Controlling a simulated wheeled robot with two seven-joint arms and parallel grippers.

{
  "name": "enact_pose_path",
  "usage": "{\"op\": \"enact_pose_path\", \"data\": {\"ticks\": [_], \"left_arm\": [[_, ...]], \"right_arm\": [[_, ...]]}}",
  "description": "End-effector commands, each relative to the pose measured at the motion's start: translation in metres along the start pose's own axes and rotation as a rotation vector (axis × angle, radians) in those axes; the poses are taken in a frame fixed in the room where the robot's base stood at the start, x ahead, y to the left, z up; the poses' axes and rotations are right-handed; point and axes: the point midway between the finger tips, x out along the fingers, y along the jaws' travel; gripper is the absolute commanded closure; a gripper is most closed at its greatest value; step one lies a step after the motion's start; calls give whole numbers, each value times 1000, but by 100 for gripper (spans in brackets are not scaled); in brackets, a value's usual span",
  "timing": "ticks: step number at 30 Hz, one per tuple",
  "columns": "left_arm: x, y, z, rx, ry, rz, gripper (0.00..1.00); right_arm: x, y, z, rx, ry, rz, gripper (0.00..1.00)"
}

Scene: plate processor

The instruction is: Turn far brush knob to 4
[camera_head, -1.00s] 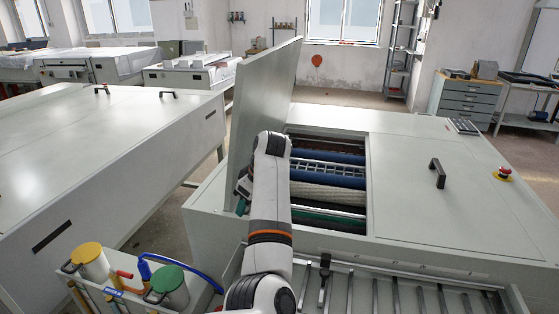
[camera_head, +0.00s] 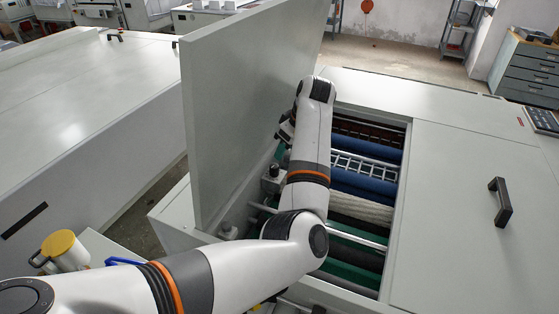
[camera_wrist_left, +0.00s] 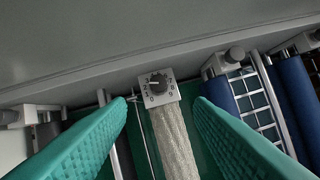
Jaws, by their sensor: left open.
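In the left wrist view a dark round knob (camera_wrist_left: 157,84) sits on a pale square dial plate with printed numbers, at the end of a cream brush roller (camera_wrist_left: 175,145). A light mark on the knob points left; the exact number is too small to read surely. My left gripper (camera_wrist_left: 160,103) has teal fingers spread apart, one either side of the dial, with nothing between them. In the head view my left gripper (camera_head: 285,131) is partly hidden behind my wrist, over the left side of the open bay. A grey fitting with a round top (camera_head: 271,172) shows below it.
The raised lid (camera_head: 245,110) stands close to the left of my arm. Blue rollers (camera_head: 370,184), a white grid and a cream roller lie in the open bay. A closed cover with a black handle (camera_head: 502,203) is at the right.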

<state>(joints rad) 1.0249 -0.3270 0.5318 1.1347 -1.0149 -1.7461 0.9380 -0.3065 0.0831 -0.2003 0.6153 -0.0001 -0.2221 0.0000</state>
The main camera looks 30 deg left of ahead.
Motion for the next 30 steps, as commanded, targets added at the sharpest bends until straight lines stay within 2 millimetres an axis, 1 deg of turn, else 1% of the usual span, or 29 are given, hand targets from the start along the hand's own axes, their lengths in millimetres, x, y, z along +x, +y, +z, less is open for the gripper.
{"op": "enact_pose_path", "data": {"ticks": [1, 9, 12, 15, 20, 27, 28, 30], "left_arm": [[7, 1, 2, 0, 1, 5, 52], [62, 1, 2, 0, 0, 5, 52], [78, 1, 1, 0, 0, 4, 52], [90, 1, 2, 0, 0, 3, 52], [98, 0, 1, -1, 0, 0, 52], [100, 0, 0, -2, 0, 0, 52], [100, 0, 0, -2, 0, 0, 54], [100, 0, 0, -2, 0, 0, 66]], "right_arm": [[-8, 0, 1, 0, 0, 0, 60], [-28, 1, 5, 1, -5, 2, 60], [-32, 2, 9, 2, -11, 3, 60], [-35, 3, 13, 3, -18, 4, 60], [-36, 3, 14, 3, -19, 4, 60], [-36, 3, 14, 3, -18, 4, 60], [-36, 3, 14, 3, -18, 4, 60], [-36, 3, 14, 3, -18, 4, 60]]}}
